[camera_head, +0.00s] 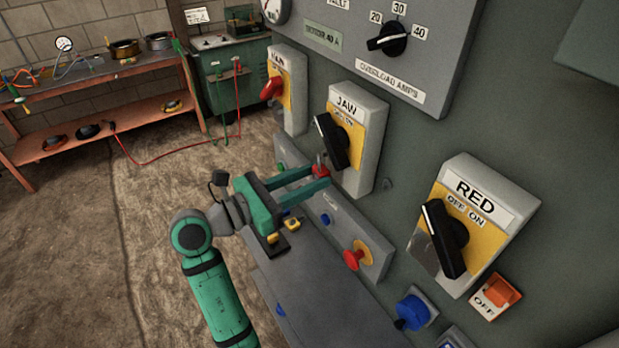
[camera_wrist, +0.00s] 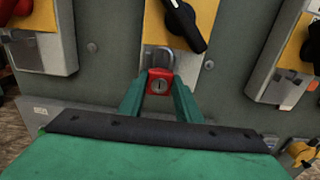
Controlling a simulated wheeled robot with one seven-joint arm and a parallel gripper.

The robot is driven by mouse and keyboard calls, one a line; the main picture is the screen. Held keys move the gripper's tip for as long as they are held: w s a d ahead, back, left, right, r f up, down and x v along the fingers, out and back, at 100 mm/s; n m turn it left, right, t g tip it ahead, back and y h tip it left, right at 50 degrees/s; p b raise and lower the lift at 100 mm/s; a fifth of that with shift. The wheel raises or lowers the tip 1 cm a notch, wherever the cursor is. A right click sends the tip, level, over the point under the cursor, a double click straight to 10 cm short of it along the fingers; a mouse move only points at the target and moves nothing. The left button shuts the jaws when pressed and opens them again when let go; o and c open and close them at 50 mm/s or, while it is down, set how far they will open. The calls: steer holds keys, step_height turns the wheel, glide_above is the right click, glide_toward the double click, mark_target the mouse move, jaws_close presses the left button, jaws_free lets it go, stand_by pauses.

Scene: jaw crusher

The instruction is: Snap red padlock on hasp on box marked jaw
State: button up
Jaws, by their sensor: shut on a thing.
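The box marked JAW (camera_head: 363,127) is a grey box with a yellow plate on the panel, with a black rotary handle (camera_head: 331,141) across its front. My gripper (camera_head: 322,178) is just below and in front of this box, its green fingers shut on the red padlock (camera_head: 320,170). In the wrist view the padlock (camera_wrist: 160,82) sits upright between the fingertips, keyhole facing the camera. Its grey shackle (camera_wrist: 160,58) points up against the lower part of the JAW box. The hasp is not clearly visible, and I cannot tell whether the shackle is through it.
Another box with a red handle (camera_head: 272,88) is to the left. Below are a red push button (camera_head: 355,257) and a blue knob (camera_head: 411,312). A workbench (camera_head: 95,82) stands at the back left; floor is open between.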

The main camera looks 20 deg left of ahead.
steer(key=shift+x, duration=1.2)
stand_by(0.6)
steer(key=o, duration=1.3)
steer(key=shift+v, duration=4.5)
